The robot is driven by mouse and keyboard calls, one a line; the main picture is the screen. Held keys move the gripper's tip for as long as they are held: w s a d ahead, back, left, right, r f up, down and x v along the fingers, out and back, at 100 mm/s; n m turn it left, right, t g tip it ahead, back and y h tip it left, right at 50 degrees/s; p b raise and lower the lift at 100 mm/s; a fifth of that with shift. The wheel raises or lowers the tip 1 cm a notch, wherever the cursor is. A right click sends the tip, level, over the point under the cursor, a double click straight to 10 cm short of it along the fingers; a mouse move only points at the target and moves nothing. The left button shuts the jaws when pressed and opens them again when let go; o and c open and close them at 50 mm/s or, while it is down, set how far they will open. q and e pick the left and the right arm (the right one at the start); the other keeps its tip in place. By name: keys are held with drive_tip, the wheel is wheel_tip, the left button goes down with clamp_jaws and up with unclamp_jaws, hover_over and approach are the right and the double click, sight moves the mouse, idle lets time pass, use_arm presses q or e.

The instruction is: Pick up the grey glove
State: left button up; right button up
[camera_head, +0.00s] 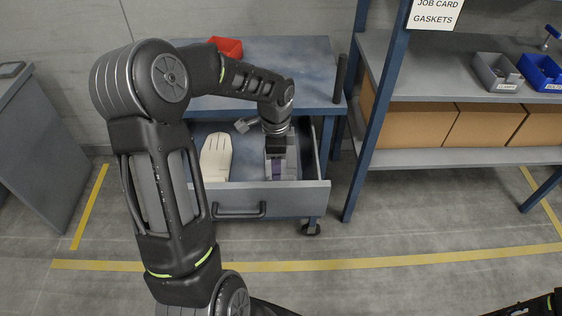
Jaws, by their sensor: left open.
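My left arm reaches over the open drawer (228,203), and my left gripper (277,151) points down into its right part, open. Right under the gripper lies a grey item (291,163) with a purple patch; the gripper hides part of it, and I cannot tell for sure that it is the grey glove or whether the fingers touch it. A cream glove-shaped thing (215,158) with finger lines lies flat in the drawer to the left. My right gripper is not in view; only part of my right arm shows at the bottom right corner.
The drawer hangs under a blue-grey bench (310,68) with a red bin (227,46) on top. A small grey object (243,126) lies at the drawer's back. Shelves with cardboard boxes (465,124), a grey bin (497,72) and a blue bin (541,71) stand right. The front floor is clear.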

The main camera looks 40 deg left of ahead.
sight(289, 173)
use_arm(q)
wheel_tip(289, 173, down, 5)
drive_tip(key=shift+d+f, duration=0.1)
drive_tip(key=shift+c, duration=0.2)
idle(0.5)
clamp_jaws()
idle(0.5)
